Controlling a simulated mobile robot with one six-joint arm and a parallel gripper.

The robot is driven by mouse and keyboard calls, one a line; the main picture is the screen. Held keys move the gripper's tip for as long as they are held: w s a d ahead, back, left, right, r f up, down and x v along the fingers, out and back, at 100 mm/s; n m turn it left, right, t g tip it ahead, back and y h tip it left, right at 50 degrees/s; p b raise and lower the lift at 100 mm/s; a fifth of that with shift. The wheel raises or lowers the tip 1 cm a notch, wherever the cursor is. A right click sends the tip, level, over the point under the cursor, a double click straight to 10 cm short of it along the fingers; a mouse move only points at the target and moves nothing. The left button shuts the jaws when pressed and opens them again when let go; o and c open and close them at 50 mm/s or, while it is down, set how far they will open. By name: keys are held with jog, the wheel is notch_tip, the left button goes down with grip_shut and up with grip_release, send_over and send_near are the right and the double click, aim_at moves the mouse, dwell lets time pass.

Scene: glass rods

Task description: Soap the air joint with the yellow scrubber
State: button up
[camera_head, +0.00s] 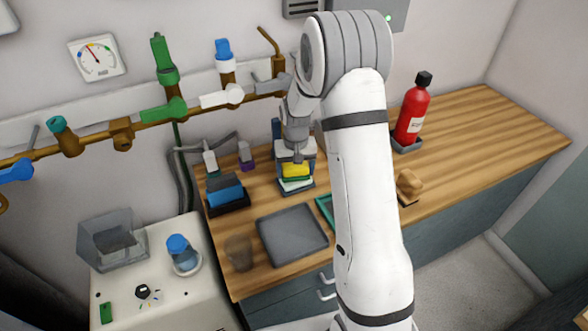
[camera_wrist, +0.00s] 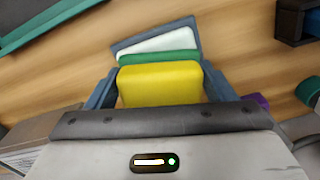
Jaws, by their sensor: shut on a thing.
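My gripper (camera_wrist: 160,92) points down over the wooden counter and is shut on the yellow scrubber (camera_wrist: 160,82), with one finger on each side of it. In the head view the yellow scrubber (camera_head: 295,170) shows just under my gripper (camera_head: 295,160). A green layer (camera_wrist: 158,57) and a white block (camera_wrist: 158,43) on a grey holder show just beyond it. Whether the scrubber touches them I cannot tell. A brown pipe (camera_head: 190,109) with several fittings and coloured valves runs along the wall. Which fitting is the air joint I cannot tell.
A grey tray (camera_head: 292,235) and a dark box with blue contents (camera_head: 226,192) lie on the counter (camera_head: 480,125). Small bottles (camera_head: 210,159) stand behind the box. A red bottle (camera_head: 411,110) stands right of my arm. The counter's far right is clear.

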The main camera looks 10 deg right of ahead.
aim_at(296, 167)
jog(key=shift+s+f+b, duration=0.1)
jog(key=shift+f+b, duration=0.25)
jog(key=shift+f, duration=0.05)
dwell(1.3)
jog(key=shift+r, duration=0.1)
jog(key=shift+r+p, duration=2.1)
jog(key=shift+r, duration=1.4)
jog(key=shift+f, duration=0.1)
